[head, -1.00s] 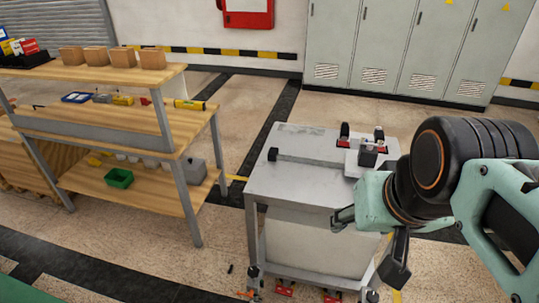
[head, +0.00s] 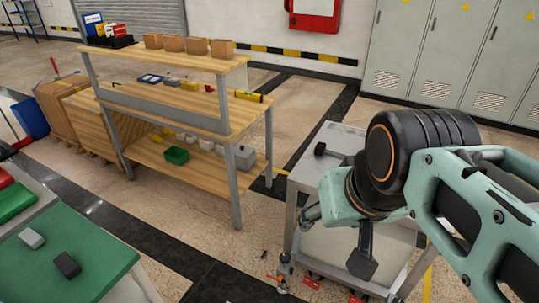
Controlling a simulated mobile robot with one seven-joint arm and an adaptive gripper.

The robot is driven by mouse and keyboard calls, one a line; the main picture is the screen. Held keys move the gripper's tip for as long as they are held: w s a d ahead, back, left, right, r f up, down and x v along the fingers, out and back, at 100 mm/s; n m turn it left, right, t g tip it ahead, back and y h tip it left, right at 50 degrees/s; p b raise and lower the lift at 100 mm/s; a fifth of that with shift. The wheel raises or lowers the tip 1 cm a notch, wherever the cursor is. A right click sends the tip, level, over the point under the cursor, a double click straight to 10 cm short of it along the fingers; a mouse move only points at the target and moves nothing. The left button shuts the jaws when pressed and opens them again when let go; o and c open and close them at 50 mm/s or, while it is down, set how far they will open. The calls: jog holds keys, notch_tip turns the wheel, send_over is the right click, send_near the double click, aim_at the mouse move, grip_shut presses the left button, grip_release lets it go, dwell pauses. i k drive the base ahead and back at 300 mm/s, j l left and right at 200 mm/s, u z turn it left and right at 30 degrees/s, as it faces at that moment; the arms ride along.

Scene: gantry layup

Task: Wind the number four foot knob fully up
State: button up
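The grey metal cart (head: 310,165) stands right of centre, partly hidden behind my arm. A dark foot knob (head: 284,258) shows low at its near left leg. Another dark foot part (head: 394,298) shows at the bottom edge, under the near right corner. No number is readable, so I cannot tell which knob is number four. My gripper (head: 362,258) appears as a dark shape hanging below the teal wrist, in front of the cart's near side. It looks apart from the knobs. Its fingers are not clear, and I cannot tell whether it is open or shut.
Red parts (head: 312,282) lie low by the cart's feet. A wooden workbench (head: 200,170) with shelves stands left of the cart. A green-topped table (head: 85,250) is at the lower left. Lockers (head: 400,50) line the back. Floor is free between the bench and the green table.

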aim_at(285, 258)
jog(key=i+j+z, duration=0.15)
jog(key=i+z, duration=0.2)
jog(key=z, duration=0.7)
jog(key=i+l+u, duration=0.1)
jog(key=u, duration=0.35)
